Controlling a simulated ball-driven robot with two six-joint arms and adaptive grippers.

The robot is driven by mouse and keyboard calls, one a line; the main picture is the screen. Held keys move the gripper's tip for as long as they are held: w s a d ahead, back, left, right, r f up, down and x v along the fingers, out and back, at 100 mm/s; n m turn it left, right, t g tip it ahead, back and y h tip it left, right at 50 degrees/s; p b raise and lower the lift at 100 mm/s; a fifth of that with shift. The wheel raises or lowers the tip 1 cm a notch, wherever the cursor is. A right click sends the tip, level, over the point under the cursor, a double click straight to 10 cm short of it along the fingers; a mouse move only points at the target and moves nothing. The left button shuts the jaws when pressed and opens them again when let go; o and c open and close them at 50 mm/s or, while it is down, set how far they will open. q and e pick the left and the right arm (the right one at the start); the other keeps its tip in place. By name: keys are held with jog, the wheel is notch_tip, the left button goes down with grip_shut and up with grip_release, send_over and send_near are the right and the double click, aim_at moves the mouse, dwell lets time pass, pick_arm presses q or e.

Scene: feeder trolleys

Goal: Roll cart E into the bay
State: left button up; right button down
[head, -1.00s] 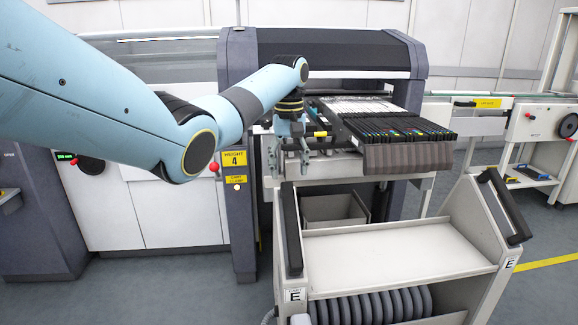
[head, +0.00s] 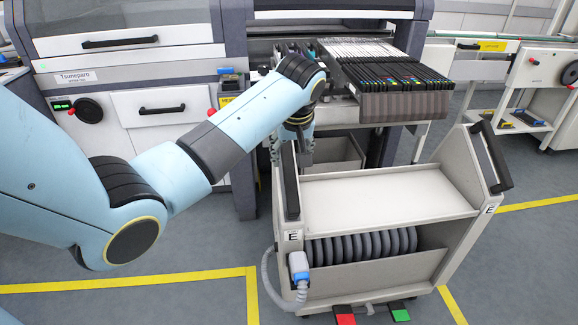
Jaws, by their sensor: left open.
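Cart E (head: 390,200) is a pale grey trolley with a flat top shelf and several dark reels below. It stands in front of the machine's feeder bank (head: 400,104). Black handles top its two side panels: the left handle (head: 290,185) and the right handle (head: 492,158). The bay opening (head: 338,150) under the feeders is partly hidden by the cart and my arm. My left gripper (head: 291,156) is open and points down at the upper end of the left handle. I cannot tell whether it touches the handle. My right gripper is not in view.
A red pedal (head: 344,319) and a green pedal (head: 400,314) show at the cart's foot. A grey hose with a blue plug (head: 299,266) hangs at its left side. Yellow floor lines (head: 150,280) run beside it. Another trolley (head: 530,85) stands at the right; floor between is clear.

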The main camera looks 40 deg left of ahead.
aim_at(290, 171)
pick_arm(q)
jog(key=b+x, duration=0.2)
jog(key=x, duration=0.8)
jog(key=shift+w+f, duration=0.1)
jog(key=shift+d, duration=0.1)
grip_shut()
